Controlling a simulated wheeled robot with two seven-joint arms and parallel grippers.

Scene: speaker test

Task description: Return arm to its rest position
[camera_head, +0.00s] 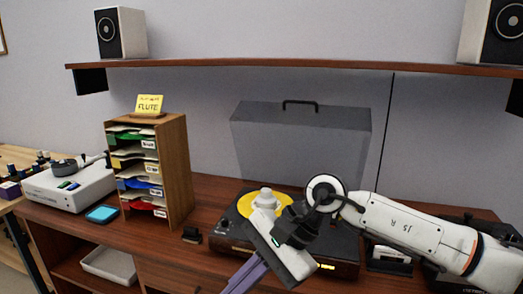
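My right arm (405,226), white with dark joints, comes in from the right and reaches over the front of the turntable (345,268). My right gripper (240,279) points down and left at the bottom edge, in front of the turntable. Its grey-purple fingers lie close together in this view, and I cannot tell whether they are open or shut. I see nothing held in the visible part. The turntable carries a yellow record (248,205) with a pale knob-like piece (265,197) on it. My arm hides part of the turntable. My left arm and gripper are not in view.
A wooden sorter (174,170) with coloured sleeves and a yellow note (149,104) stands left of the turntable. A grey case (300,140) stands behind. Speakers (121,33) sit on the shelf (300,65). A white device (70,185) and a blue item (102,214) lie at the left.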

